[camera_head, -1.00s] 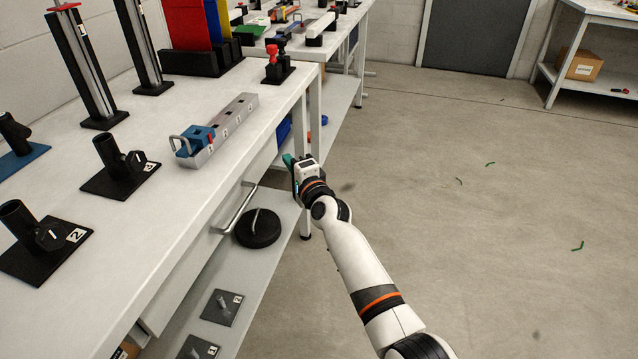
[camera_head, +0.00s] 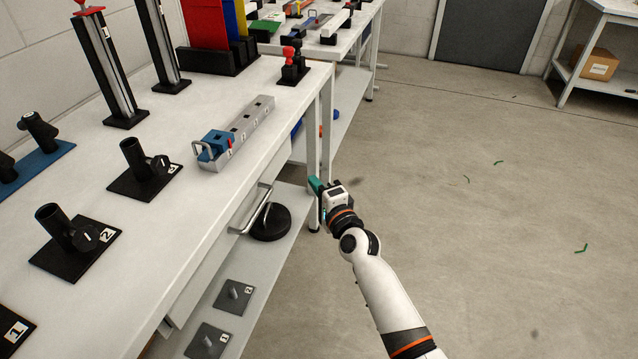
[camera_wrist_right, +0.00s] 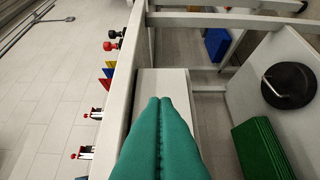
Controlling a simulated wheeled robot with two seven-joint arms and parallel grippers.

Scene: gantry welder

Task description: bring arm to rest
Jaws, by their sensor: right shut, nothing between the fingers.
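My right gripper (camera_head: 316,187) has green fingers and hangs beside the front edge of the white workbench (camera_head: 215,215), to the right of the drawer handle. In the right wrist view its two green fingers (camera_wrist_right: 160,105) lie pressed together with nothing between them. The white right arm (camera_head: 385,290) reaches up from the lower right of the head view. The fingers are partly hidden behind the wrist in the head view. My left gripper is in neither view.
The drawer handle (camera_head: 252,212) sticks out from the bench front. A black round disc (camera_head: 271,222) lies on the lower shelf. A metal rail with a blue block (camera_head: 216,144) and black numbered holders (camera_head: 70,242) stand on the benchtop. The floor to the right is open.

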